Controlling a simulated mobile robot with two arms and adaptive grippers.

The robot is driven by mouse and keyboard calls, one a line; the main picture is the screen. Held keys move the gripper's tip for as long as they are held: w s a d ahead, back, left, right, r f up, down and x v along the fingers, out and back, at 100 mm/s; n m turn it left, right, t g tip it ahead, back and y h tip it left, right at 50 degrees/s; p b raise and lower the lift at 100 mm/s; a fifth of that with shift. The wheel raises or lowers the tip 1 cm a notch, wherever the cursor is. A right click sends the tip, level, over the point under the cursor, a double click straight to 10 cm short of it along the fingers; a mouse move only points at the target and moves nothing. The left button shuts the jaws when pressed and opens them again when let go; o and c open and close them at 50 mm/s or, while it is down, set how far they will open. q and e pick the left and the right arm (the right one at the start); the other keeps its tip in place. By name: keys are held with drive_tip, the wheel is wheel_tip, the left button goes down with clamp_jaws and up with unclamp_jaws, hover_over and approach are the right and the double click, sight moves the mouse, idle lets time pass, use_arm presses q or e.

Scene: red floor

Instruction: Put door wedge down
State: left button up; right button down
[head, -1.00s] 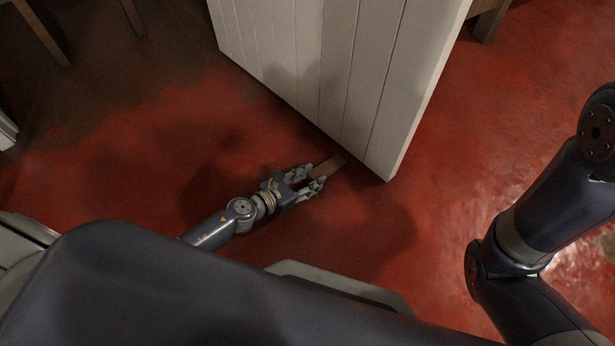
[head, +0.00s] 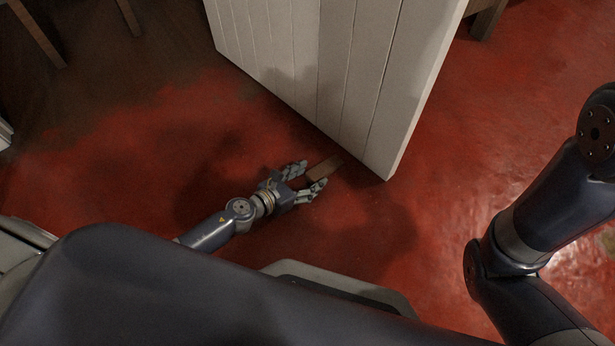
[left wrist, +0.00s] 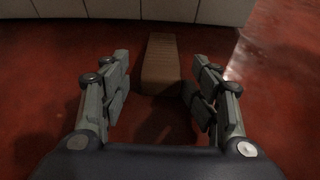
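The brown door wedge (head: 325,168) lies on the red floor at the foot of the white panelled door (head: 340,80). Its far end is close to the door's lower edge; I cannot tell whether it touches. My left gripper (head: 307,175) is low at the floor, open, with its fingers apart on either side of the wedge's near end. In the left wrist view the wedge (left wrist: 161,62) sits ahead, between and a little beyond the open fingertips (left wrist: 158,85), with gaps at both sides. My right gripper is out of view; only my right arm's links show.
The door (left wrist: 150,10) also spans the top of the left wrist view. Furniture legs (head: 38,35) stand at the upper left, and another wooden leg (head: 488,18) stands behind the door. The red floor (head: 110,175) is clear left of my gripper.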

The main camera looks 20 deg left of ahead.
use_arm(q)
drive_tip(key=shift+s+f, duration=0.45)
drive_tip(key=shift+f, duration=0.05)
drive_tip(key=shift+d+r, duration=0.1)
drive_tip(key=shift+r, duration=0.05)
drive_tip(key=shift+s+a+r+p, duration=0.25)
drive_tip(key=shift+s+r+p, duration=0.25)
drive_tip(key=shift+p, duration=0.4)
drive_tip(key=v, duration=0.3)
drive_tip(key=p+v, duration=0.1)
drive_tip(key=v, duration=0.5)
drive_tip(key=shift+w+a+r, duration=0.1)
drive_tip(key=shift+a+r, duration=0.1)
drive_tip(key=shift+r, duration=0.2)
drive_tip(key=shift+v, duration=0.8)
